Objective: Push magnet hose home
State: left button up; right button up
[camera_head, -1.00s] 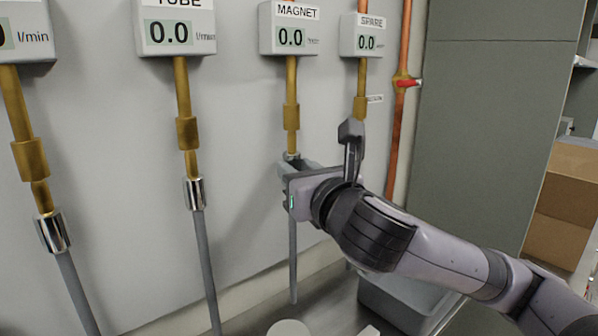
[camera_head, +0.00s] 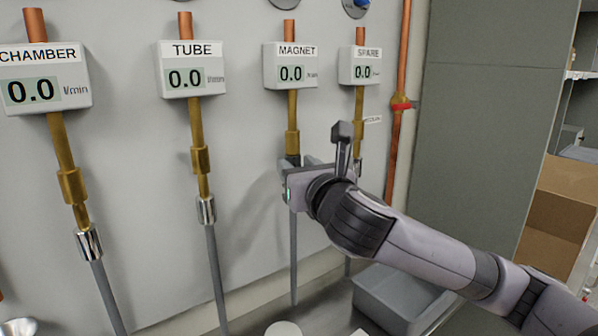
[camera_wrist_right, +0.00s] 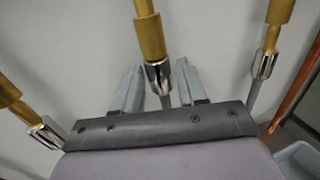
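The magnet hose (camera_head: 293,245) hangs grey and near upright under the MAGNET meter (camera_head: 290,67). In the right wrist view its silver collar (camera_wrist_right: 158,76) sits directly below the brass nut (camera_wrist_right: 150,37), with no bare brass visible between them. My right gripper (camera_head: 298,163) is at the top of the hose, below the brass fitting. In the wrist view its two fingers (camera_wrist_right: 160,75) stand apart, one on each side of the collar, with a narrow gap at each side. In the head view the fingers hide the collar. My left gripper is not in view.
The TUBE line (camera_head: 206,208) and CHAMBER line (camera_head: 88,242) hang to the left. The SPARE line (camera_head: 359,105) is close on the right, partly behind my arm. A copper pipe (camera_head: 397,150) and a grey bin (camera_head: 395,300) are further right.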

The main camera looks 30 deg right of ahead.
jog(key=shift+o, duration=0.6)
jog(key=shift+f, duration=0.1)
jog(key=shift+a, duration=0.1)
jog(key=s+a, duration=0.1)
jog(key=s, duration=0.6)
jog(key=shift+b, duration=0.3)
jog(key=shift+a, duration=0.1)
